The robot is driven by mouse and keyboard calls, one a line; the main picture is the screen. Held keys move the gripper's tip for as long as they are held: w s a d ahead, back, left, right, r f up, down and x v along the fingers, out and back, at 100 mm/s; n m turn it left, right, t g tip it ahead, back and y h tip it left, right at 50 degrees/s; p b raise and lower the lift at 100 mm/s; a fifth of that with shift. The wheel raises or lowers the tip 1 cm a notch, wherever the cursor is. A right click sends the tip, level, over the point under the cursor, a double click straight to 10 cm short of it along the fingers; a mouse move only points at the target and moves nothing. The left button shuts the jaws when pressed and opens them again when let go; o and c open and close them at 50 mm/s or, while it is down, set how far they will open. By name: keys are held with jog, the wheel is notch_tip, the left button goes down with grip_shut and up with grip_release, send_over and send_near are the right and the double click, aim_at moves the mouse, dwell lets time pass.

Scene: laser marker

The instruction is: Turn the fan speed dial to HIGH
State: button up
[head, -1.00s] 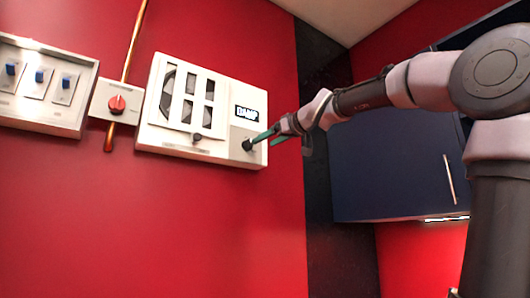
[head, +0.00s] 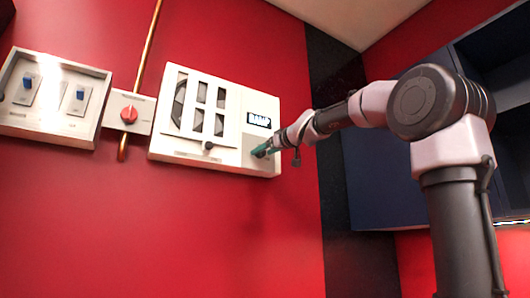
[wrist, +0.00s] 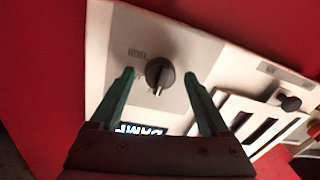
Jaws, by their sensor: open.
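The fan unit (head: 229,152) is a white box on the red wall, with a slotted grille and a small display reading DAMP. Its dark round dial (wrist: 160,72) shows in the wrist view with a pale pointer mark toward the bottom of the picture. A small label beside it is too blurred to read. My gripper (wrist: 159,76) is open, with one green finger on each side of the dial and visible gaps between. In the head view my gripper (head: 261,151) is at the unit's lower right and mostly hides the dial.
A second dark knob (head: 208,145) sits below the grille. A red rotary switch (head: 129,115) on a white plate and a switch panel (head: 55,128) are to the left. A dark blue cabinet (head: 376,185) stands at right, behind my arm.

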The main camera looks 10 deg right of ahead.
jog(key=shift+c, duration=0.2)
grip_shut()
jog(key=shift+m, duration=0.3)
jog(key=m, duration=0.5)
jog(key=shift+m, duration=0.3)
jog(key=m, duration=0.3)
jog(key=m+t, duration=0.1)
jog(key=m, duration=0.1)
jog(key=shift+a+m+h, duration=0.1)
jog(key=shift+m+h, duration=0.2)
jog(key=shift+m, duration=0.1)
jog(key=m, duration=0.6)
jog(key=shift+m+h, duration=0.3)
jog(key=shift+m, duration=0.1)
jog(key=m, duration=0.6)
jog(key=shift+a+h, duration=0.15)
jog(key=shift+h, duration=0.15)
jog(key=shift+m, duration=0.4)
